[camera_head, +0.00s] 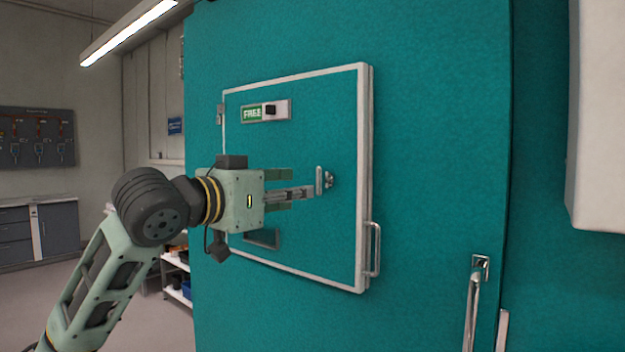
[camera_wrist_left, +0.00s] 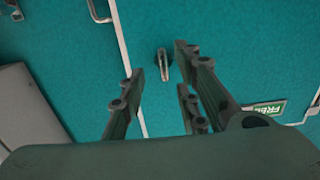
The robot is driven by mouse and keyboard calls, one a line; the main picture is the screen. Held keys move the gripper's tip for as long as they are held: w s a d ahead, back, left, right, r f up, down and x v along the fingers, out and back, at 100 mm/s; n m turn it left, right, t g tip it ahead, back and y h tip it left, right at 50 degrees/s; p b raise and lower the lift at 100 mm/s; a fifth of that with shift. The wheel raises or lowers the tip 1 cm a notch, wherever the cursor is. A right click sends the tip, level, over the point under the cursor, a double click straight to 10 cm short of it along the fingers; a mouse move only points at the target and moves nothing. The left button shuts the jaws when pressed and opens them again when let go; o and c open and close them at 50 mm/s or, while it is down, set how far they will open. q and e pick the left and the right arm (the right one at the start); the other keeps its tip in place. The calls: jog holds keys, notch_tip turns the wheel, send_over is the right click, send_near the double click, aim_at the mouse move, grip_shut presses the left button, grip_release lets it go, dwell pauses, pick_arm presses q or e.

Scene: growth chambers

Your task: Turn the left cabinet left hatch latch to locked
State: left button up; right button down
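The hatch (camera_head: 310,230) is a teal panel with a pale metal frame on the teal cabinet and looks closed. Its latch (camera_head: 319,181) is a small metal lever near the panel's right side, standing roughly upright in the head view. A sign above left (camera_head: 252,113) reads FREE on green. My left gripper (camera_head: 290,190) points at the latch from the left, fingers apart and empty. In the left wrist view the latch (camera_wrist_left: 163,65) appears in the gap between the open fingertips (camera_wrist_left: 160,62); whether they touch it is unclear. My right gripper is not in view.
A hatch pull handle (camera_head: 374,250) sits at the hatch's right edge. A long metal door handle (camera_head: 474,305) is at lower right, and a white box (camera_head: 600,110) juts out at far right. A shelf (camera_head: 176,270) stands behind my left arm.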

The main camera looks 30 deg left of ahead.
aim_at(318, 178)
pick_arm(q)
jog(key=w, duration=0.2)
jog(key=w+r+p, duration=0.1)
jog(key=w, duration=0.1)
jog(key=w+p, duration=0.1)
jog(key=w, duration=0.2)
jog(key=shift+d+r, duration=0.1)
jog(key=shift+r, duration=0.3)
jog(key=shift+c, duration=0.3)
grip_shut()
